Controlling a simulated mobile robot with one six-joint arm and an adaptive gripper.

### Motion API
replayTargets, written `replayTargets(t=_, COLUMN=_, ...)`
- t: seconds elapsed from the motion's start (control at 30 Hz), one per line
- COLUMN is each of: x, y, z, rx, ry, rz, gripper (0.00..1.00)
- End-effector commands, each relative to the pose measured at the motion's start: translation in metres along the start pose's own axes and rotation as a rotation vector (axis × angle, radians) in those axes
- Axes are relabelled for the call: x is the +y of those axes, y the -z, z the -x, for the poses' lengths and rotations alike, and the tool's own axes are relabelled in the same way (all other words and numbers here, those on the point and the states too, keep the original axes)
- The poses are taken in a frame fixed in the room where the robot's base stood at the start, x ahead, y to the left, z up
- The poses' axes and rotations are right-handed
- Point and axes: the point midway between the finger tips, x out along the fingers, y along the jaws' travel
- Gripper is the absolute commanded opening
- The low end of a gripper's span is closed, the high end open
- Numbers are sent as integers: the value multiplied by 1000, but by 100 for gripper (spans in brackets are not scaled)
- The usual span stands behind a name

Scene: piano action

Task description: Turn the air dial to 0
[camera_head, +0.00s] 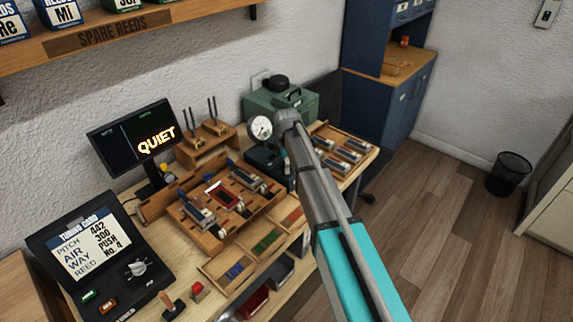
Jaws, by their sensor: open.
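A round white-faced gauge (262,128) stands at the front left of a green box (298,103) at the back of the workbench. A dark block sits below the gauge.
The console's card (88,247) reads pitch 442, air 300, way push, reed No. 4. A monitor (133,136) reads QUIET. Wooden trays (187,237) with reed parts fill the bench middle. A shelf (120,37) overhangs at upper left.

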Motion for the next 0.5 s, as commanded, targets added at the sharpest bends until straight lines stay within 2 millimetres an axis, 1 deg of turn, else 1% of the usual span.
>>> replayTargets(t=0.27, x=0, y=0, z=0, rx=0, ry=-1, rz=-18, gripper=87)
replayTargets(t=0.5, x=0, y=0, z=0, rx=0, ry=-1, rz=-101, gripper=87)
